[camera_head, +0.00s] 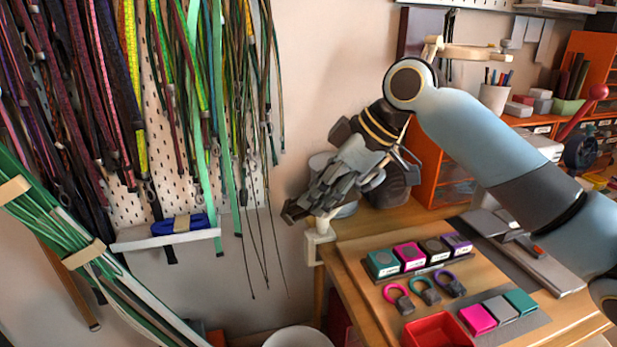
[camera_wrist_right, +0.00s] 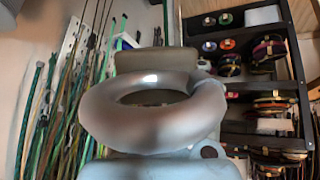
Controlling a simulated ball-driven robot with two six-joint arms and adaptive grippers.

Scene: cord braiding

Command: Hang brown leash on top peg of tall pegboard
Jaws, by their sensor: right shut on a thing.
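My right gripper (camera_head: 300,205) is right of the tall pegboard, above the left end of the workbench. It is shut. In the right wrist view a thick, smooth grey-brown ring (camera_wrist_right: 105,115) fills the middle, at the jaws. It looks like the coiled brown leash, though I cannot be sure. In the head view I cannot make this ring out against the grey fingers. The white tall pegboard (camera_head: 253,190) stands at the left, crowded with hanging leashes and cords. Its top is cut off, so the top peg is out of view. My left gripper is not in view.
A white ledge (camera_head: 165,240) holding a blue bundle (camera_head: 180,224) juts from the pegboard's lower part. A green cord bunch (camera_head: 60,225) crosses the lower left. The workbench (camera_head: 345,265) carries coloured blocks, rings and a red tray (camera_head: 437,330). Bare wall separates pegboard and gripper.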

